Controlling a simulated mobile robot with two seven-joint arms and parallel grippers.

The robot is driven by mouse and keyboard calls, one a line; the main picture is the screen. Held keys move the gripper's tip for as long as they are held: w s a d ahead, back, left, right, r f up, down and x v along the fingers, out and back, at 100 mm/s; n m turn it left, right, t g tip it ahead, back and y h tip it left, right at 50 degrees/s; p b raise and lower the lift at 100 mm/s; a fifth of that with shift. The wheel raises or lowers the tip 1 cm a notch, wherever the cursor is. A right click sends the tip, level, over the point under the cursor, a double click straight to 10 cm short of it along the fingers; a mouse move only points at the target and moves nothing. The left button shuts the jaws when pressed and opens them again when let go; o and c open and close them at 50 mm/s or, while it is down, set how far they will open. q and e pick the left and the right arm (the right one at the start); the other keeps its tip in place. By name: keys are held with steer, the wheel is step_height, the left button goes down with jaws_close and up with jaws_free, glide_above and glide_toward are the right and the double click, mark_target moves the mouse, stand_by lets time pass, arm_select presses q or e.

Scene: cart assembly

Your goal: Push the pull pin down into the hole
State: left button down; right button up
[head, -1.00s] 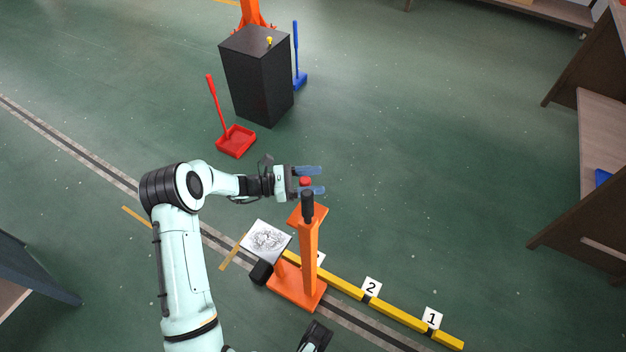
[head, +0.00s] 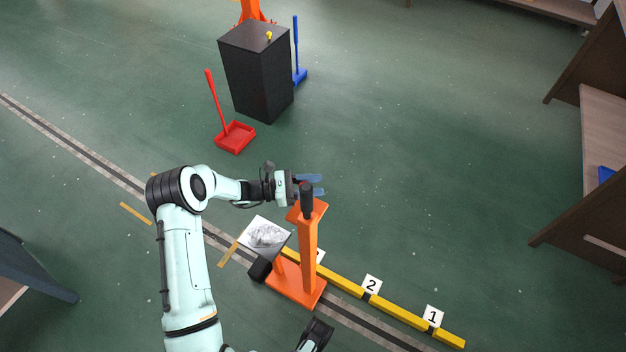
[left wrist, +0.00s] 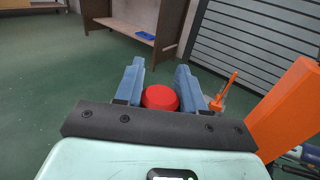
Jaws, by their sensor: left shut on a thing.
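My left gripper (head: 320,185) is shut on a round red knob, which I take to be the head of the pull pin. In the left wrist view the red knob (left wrist: 160,97) sits between the two blue fingers (left wrist: 157,72). The stand's orange post also shows at the right of the left wrist view (left wrist: 290,115). The hole and the pin's shaft are not visible.
A yellow rail (head: 395,312) with numbered white cards runs along the floor, right of the stand. A tilted picture plate (head: 265,236) is left of the post. A black cabinet (head: 257,75) and a red dustpan (head: 235,138) stand behind. Open floor lies to the right.

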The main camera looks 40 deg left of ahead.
arm_select(q)
steer(key=shift+s+f, duration=0.1)
steer(key=shift+f, duration=0.15)
steer(key=c, duration=0.8)
jaws_free()
steer(key=shift+o, duration=0.2)
steer(key=p+v, duration=0.1)
steer(key=v, duration=1.2)
steer(key=shift+r, duration=0.15)
arm_select(e)
steer(key=shift+s+a+r, duration=0.4)
steer(key=shift+s+r, duration=0.25)
steer(key=shift+s, duration=0.15)
arm_select(q)
steer(key=shift+a, duration=0.1)
